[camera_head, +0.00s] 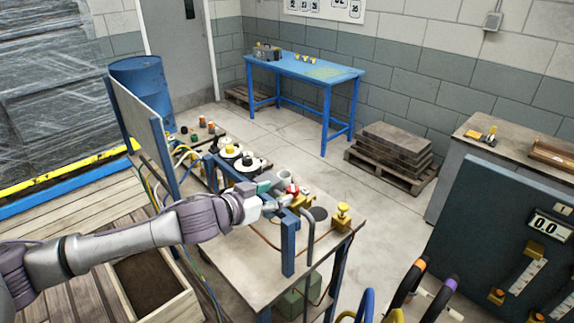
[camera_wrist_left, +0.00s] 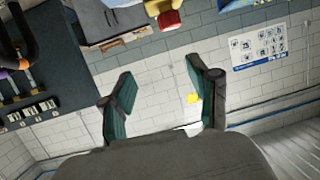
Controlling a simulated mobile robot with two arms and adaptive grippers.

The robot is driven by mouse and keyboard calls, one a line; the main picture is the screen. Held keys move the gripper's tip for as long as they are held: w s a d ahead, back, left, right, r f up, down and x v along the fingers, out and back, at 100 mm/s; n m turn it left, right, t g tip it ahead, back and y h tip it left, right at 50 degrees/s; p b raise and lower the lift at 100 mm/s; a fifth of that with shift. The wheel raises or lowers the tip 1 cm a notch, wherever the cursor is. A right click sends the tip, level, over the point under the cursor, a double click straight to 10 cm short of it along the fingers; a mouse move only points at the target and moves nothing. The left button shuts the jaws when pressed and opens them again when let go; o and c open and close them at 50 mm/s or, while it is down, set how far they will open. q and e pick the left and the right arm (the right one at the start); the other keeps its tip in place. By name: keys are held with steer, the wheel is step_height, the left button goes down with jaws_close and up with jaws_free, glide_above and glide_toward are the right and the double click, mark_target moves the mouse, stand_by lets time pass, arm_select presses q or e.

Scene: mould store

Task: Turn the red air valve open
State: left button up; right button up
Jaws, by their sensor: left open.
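A small red part, which looks like the red air valve (camera_head: 292,188), shows on the workbench (camera_head: 245,245) just beyond my left gripper (camera_head: 272,198). My gripper and arm partly hide it, so I cannot tell how its handle is turned. In the left wrist view a red piece (camera_wrist_left: 168,20) with yellow on it sits at the top edge, beyond the fingertips. The left gripper shows there too (camera_wrist_left: 160,92), its teal-padded fingers wide apart with nothing between them. My right gripper is in neither view.
A blue upright post (camera_head: 288,245) and a grey bent pipe (camera_head: 308,235) stand close to the gripper. A yellow knob (camera_head: 342,215) is at the bench's right end. A dark gauge panel (camera_head: 510,240) stands at right.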

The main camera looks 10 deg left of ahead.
mark_target(292, 189)
arm_select(q)
steer(key=shift+n+y, duration=0.4)
steer(key=w+f+p, duration=0.1)
steer(key=w, duration=0.2)
steer(key=w+d+f+p, duration=0.1)
steer(key=w+f, duration=0.1)
steer(key=w, duration=0.1)
steer(key=w+f+p, duration=0.2)
steer(key=w, duration=0.1)
steer(key=shift+w+d+f, duration=0.15)
steer(key=shift+d+f, duration=0.05)
steer(key=shift+d, duration=0.2)
steer(key=shift+x, duration=0.75)
steer(key=shift+f, duration=0.15)
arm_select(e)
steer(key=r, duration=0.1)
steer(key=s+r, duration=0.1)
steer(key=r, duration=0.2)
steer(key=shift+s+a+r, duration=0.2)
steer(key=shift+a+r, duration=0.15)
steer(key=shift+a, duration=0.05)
